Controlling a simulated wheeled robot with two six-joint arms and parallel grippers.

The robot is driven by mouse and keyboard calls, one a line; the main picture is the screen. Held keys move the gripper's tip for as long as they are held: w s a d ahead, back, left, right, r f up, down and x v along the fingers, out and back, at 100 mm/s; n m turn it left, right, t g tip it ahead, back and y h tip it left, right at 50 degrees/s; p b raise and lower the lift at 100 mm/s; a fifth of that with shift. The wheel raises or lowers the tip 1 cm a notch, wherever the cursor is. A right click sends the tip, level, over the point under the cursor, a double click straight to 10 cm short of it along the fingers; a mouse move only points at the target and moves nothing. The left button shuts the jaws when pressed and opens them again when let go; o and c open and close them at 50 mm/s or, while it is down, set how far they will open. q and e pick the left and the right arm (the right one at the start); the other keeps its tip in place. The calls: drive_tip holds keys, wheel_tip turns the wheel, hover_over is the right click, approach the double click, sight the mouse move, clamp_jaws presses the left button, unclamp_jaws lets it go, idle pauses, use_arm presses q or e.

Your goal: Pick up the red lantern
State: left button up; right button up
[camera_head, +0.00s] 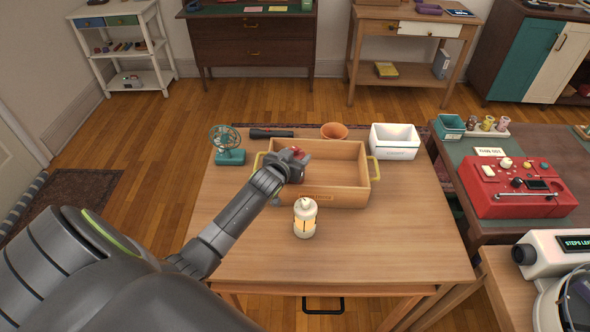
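A small red thing (297,152), perhaps the top of the red lantern, shows at the far side of my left gripper (296,163). Most of it is hidden behind the gripper. The gripper is over the left part of an open wooden tray (338,196) with yellow handles. The fingers are too small and covered to tell whether they are open or shut on it. A white lantern (305,218) stands upright on the table in front of the tray. My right gripper is not in view.
The wooden table (400,230) also holds a teal fan (229,155), a black flashlight (270,133), an orange bowl (334,131) and a white bin (394,142). The tray's right part looks empty. A red radio-like device (520,190) stands on the right table. The table's front is mostly clear.

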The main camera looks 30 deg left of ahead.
use_arm(q)
drive_tip(key=c, duration=0.8)
